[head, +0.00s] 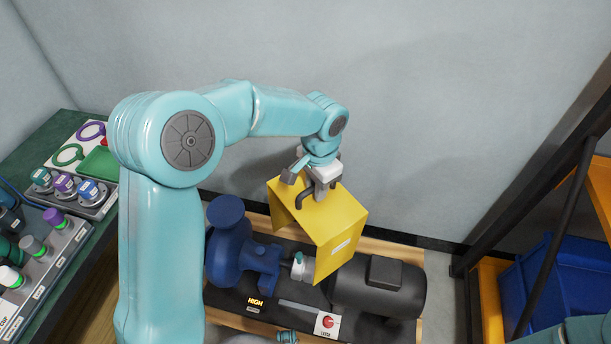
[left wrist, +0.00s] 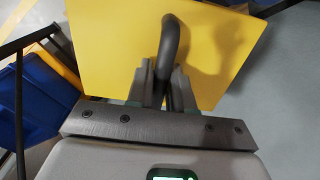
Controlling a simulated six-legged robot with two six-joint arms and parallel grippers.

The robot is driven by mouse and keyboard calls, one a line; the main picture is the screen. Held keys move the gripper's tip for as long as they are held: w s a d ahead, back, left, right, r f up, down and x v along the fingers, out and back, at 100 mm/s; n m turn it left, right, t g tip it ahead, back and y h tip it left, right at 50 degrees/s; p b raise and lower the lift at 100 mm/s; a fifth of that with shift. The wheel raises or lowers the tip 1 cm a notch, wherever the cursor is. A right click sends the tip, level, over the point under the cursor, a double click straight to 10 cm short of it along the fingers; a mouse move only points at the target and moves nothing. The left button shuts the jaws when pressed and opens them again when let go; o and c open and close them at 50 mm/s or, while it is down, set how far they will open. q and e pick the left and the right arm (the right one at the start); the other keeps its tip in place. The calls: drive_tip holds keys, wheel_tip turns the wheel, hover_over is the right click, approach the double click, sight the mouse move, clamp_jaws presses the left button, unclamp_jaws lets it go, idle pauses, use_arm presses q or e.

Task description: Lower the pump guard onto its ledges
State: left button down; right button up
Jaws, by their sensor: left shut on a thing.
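The pump guard (head: 333,226) is a yellow bent-sheet cover with a dark handle on top and a white label on its front face. My left gripper (head: 307,187) is shut on that handle. In the left wrist view the fingers (left wrist: 165,88) close around the dark handle, and the yellow guard (left wrist: 112,55) fills the space behind it. The guard hangs tilted over the coupling between the blue pump (head: 228,243) and the dark motor (head: 377,285). The ledges are not clearly visible. My right gripper is not in view.
The pump and motor stand on a dark base with a red knob (head: 328,322) and a HIGH label (head: 255,301). A bench with rings and seals (head: 70,155) is at the left. A blue bin (head: 550,275) in an orange-framed rack is at the right.

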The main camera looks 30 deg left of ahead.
sight(305, 199)
use_arm(q)
drive_tip(key=m+p, duration=0.3)
drive_tip(key=s+a+m+p, duration=0.1)
drive_tip(key=m+p, duration=0.1)
drive_tip(key=p, duration=0.2)
drive_tip(key=a+m+p, duration=0.1)
drive_tip(key=m+p, duration=0.2)
drive_tip(key=shift+s+f+m, duration=0.15)
drive_tip(key=shift+s+m, duration=0.05)
drive_tip(key=shift+m, duration=0.1)
drive_tip(key=shift+s+a+f+m+p, duration=0.15)
drive_tip(key=shift+f+m+p, duration=0.2)
drive_tip(key=shift+m+p, duration=0.4)
drive_tip(key=shift+f+b, duration=1.55)
drive_tip(key=shift+f, duration=0.6)
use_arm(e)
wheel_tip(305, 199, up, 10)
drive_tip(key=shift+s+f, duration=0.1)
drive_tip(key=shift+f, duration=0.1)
use_arm(q)
wheel_tip(305, 199, down, 9)
drive_tip(key=b, duration=0.8)
drive_tip(key=shift+f, duration=0.15)
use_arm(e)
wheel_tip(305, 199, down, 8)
